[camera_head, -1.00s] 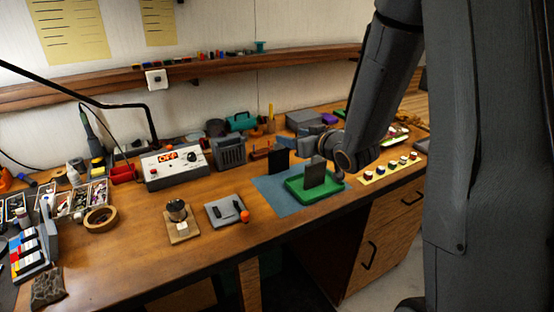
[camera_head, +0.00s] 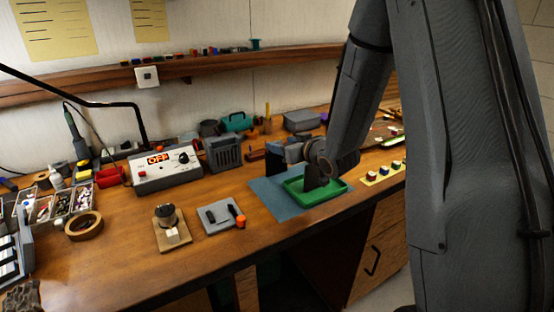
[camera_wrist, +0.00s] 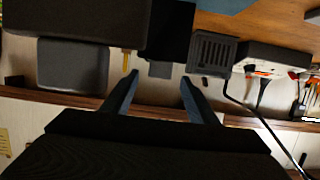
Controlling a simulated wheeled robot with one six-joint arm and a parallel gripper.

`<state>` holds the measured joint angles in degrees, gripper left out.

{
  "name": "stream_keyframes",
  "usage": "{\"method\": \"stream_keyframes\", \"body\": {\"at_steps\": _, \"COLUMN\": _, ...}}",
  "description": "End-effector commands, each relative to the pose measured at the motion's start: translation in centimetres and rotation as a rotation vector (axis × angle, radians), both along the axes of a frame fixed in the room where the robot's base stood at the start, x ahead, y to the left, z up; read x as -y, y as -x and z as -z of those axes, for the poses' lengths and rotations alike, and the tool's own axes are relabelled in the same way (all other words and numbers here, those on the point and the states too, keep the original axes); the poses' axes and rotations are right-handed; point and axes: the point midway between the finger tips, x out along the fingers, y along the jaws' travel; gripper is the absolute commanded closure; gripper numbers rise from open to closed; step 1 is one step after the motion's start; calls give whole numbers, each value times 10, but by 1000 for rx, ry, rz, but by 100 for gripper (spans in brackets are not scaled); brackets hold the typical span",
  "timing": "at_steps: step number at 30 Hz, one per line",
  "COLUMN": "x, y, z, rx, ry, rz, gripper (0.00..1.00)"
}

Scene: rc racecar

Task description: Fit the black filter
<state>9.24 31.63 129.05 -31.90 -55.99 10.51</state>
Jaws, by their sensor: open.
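A thin black panel, which looks like the black filter (camera_head: 275,167), stands upright on the blue mat at the left of the green tray (camera_head: 335,193). A dark grey panel (camera_head: 313,177) stands in the tray, partly behind my wrist. My gripper (camera_head: 291,151) is open, just above and beside the black panel; I cannot tell if they touch. In the wrist view my two blue-grey fingers (camera_wrist: 157,90) are spread apart, with a black flat shape (camera_wrist: 170,30) beyond them, probably the black panel.
A grey vented box (camera_head: 224,152) and a control box reading OFF (camera_head: 165,170) stand to the left. A grey plate with an orange-tipped tool (camera_head: 221,215) lies in front. Small coloured knobs (camera_head: 383,173) sit at right. Bare wood lies left of the blue mat (camera_head: 268,198).

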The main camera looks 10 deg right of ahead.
Motion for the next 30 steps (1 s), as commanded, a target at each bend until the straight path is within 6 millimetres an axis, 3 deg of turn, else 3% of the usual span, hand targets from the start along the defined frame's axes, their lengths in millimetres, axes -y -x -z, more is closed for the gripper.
{"method": "stream_keyframes", "body": {"at_steps": 9, "x": -9, "y": -33, "z": 11, "rx": -2, "ry": 0, "rz": 1, "gripper": 47}}
{"method": "stream_keyframes", "body": {"at_steps": 20, "x": -11, "y": -39, "z": 14, "rx": -1, "ry": 0, "rz": 1, "gripper": 49}}
{"method": "stream_keyframes", "body": {"at_steps": 27, "x": -11, "y": -39, "z": 14, "rx": -1, "ry": 0, "rz": 1, "gripper": 89}}
{"method": "stream_keyframes", "body": {"at_steps": 30, "x": -11, "y": -39, "z": 14, "rx": -1, "ry": 0, "rz": 1, "gripper": 100}}
